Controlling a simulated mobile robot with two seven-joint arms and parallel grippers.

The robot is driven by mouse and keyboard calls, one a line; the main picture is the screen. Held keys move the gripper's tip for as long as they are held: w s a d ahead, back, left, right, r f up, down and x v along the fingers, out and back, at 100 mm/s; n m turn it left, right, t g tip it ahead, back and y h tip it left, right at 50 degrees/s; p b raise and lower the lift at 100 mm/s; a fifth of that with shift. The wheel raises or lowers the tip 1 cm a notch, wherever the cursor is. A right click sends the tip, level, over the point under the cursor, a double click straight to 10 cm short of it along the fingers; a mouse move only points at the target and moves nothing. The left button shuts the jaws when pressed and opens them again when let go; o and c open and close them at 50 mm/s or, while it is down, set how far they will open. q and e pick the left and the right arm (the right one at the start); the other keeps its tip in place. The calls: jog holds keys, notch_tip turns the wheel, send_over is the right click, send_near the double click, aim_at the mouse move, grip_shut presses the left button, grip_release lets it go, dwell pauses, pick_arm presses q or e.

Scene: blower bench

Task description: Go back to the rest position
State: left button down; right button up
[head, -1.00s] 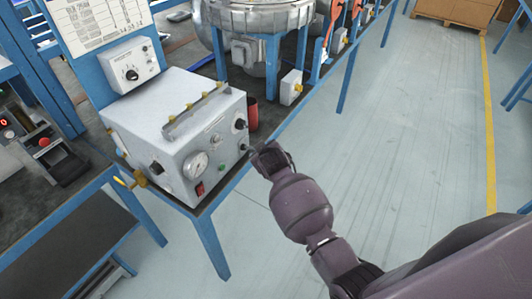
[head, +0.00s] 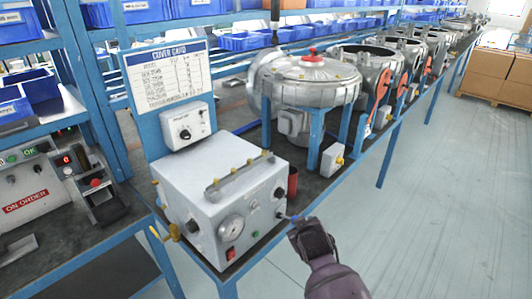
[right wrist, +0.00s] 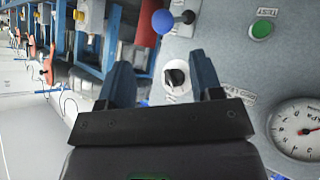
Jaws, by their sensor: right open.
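My right gripper (head: 292,219) is in front of the right end of the grey control box (head: 222,200) in the head view. In the right wrist view, my right gripper (right wrist: 163,82) is open, its two fingers apart. A black selector knob (right wrist: 175,77) on the box's front panel shows between the fingers; I cannot tell whether they reach around it. A blue-ball lever (right wrist: 188,17) is just above it in that view. The pressure gauge (head: 231,229) and red switch (head: 231,253) are on the same panel. My left gripper is not in view.
The blue-framed bench carries a silver blower housing (head: 312,75) with a red cap and several more housings behind. A control unit (head: 35,185) stands at left. Cardboard boxes (head: 497,75) stand at back right. The floor (head: 440,200) at right is clear.

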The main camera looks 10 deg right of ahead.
notch_tip(320, 180, up, 5)
jog(key=m+t+y, duration=0.1)
jog(key=t, duration=0.1)
jog(key=s+d+f, duration=0.2)
jog(key=s+f, duration=0.2)
jog(key=s, duration=0.5)
jog(key=s+d+f+m+g, duration=0.1)
jog(key=s+d+f, duration=0.2)
jog(key=s, duration=0.6)
jog(key=s+d+f+m+b, duration=0.1)
jog(key=s+f, duration=0.4)
jog(key=s, duration=0.5)
jog(key=shift+d+f, duration=0.15)
jog(key=shift+d, duration=0.75)
dwell(0.3)
